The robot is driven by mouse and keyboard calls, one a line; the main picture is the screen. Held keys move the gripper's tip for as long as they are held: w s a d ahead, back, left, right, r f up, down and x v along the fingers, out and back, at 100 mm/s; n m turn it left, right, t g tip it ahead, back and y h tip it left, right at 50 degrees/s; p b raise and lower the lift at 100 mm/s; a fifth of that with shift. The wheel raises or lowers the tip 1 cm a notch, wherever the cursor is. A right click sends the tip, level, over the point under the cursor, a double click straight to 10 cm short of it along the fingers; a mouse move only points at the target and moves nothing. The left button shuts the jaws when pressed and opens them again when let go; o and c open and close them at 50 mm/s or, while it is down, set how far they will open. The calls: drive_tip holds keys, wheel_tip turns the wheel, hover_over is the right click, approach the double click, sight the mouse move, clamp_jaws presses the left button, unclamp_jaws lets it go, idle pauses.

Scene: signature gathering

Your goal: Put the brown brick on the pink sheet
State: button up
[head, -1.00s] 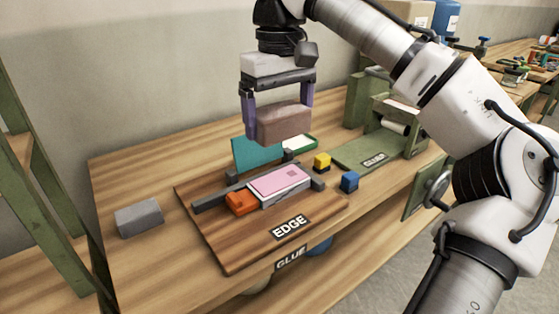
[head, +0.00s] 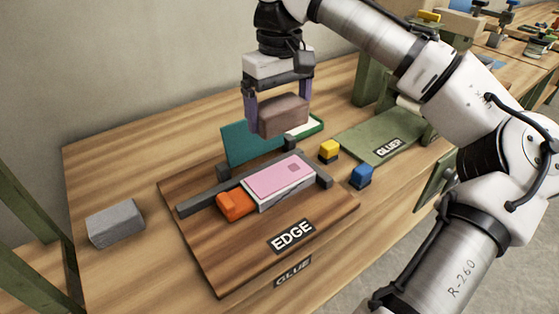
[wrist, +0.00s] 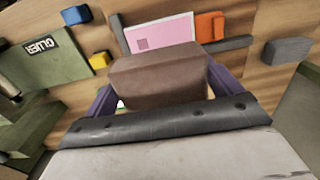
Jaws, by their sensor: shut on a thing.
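My gripper (head: 280,115) is shut on the brown brick (head: 284,117) and holds it in the air, above and behind the pink sheet. The brick also shows between the purple fingers in the wrist view (wrist: 158,78). The pink sheet (head: 272,179) lies on top of a white stack on the dark wooden EDGE board (head: 230,250). In the wrist view the pink sheet (wrist: 165,32) shows beyond the brick, which hides its near part. The sheet and the brick are apart.
An orange block (head: 236,205) sits at the stack's left end. Dark rails (head: 205,202) run along its back. A teal panel (head: 240,146) stands upright behind. Yellow (head: 329,151) and blue (head: 361,176) blocks are to the right. A grey brick (head: 115,223) lies at left.

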sight(279, 175)
wheel_tip(279, 175, down, 12)
drive_tip(key=shift+f+p, duration=0.15)
drive_tip(key=shift+p, duration=0.15)
idle(0.3)
drive_tip(key=o, duration=0.9)
drive_tip(key=shift+f, duration=0.2)
drive_tip(key=shift+o, duration=1)
drive_tip(key=shift+r, duration=0.1)
wheel_tip(279, 175, up, 12)
drive_tip(key=shift+r+b, duration=0.15)
drive_tip(key=shift+b, duration=0.15)
